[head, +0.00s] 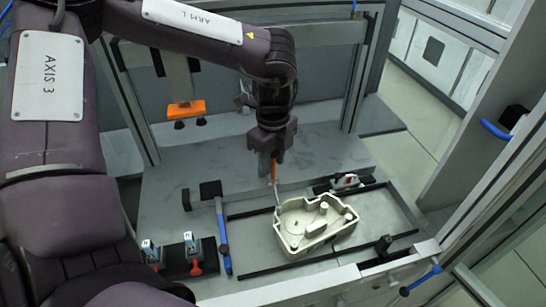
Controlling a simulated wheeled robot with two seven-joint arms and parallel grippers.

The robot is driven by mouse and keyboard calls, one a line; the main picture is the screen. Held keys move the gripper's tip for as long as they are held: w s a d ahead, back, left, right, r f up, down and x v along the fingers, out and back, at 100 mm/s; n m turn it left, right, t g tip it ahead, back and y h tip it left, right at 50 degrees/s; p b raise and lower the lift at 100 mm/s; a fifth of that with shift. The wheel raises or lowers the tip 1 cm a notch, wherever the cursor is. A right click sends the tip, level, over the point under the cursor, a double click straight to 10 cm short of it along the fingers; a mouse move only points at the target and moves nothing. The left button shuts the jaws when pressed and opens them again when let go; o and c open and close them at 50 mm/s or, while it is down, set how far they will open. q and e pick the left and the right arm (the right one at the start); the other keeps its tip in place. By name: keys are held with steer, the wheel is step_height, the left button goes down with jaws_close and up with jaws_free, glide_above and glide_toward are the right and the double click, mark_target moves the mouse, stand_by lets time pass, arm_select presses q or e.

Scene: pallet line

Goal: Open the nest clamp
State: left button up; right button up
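My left gripper (271,158) points down above the back-left corner of a cream cast part (315,226), which lies in the nest between black rails. A thin upright lever (276,190), orange at its top and grey below, stands at that corner of the part and looks like the nest clamp's handle. Its orange top is at my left fingertips. Whether the fingers are closed on it, I cannot tell. The lever's foot is partly hidden behind the part. My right gripper is not in view.
A blue-handled lever (222,236) stands left of the nest. Two small red-tabbed units (192,246) sit at front left. A red-and-white device (345,182) is behind the part. An orange block (186,108) hangs at back left. A frame post borders the right.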

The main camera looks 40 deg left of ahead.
arm_select(q)
steer(key=shift+w, duration=0.1)
steer(key=c, duration=0.5)
jaws_close()
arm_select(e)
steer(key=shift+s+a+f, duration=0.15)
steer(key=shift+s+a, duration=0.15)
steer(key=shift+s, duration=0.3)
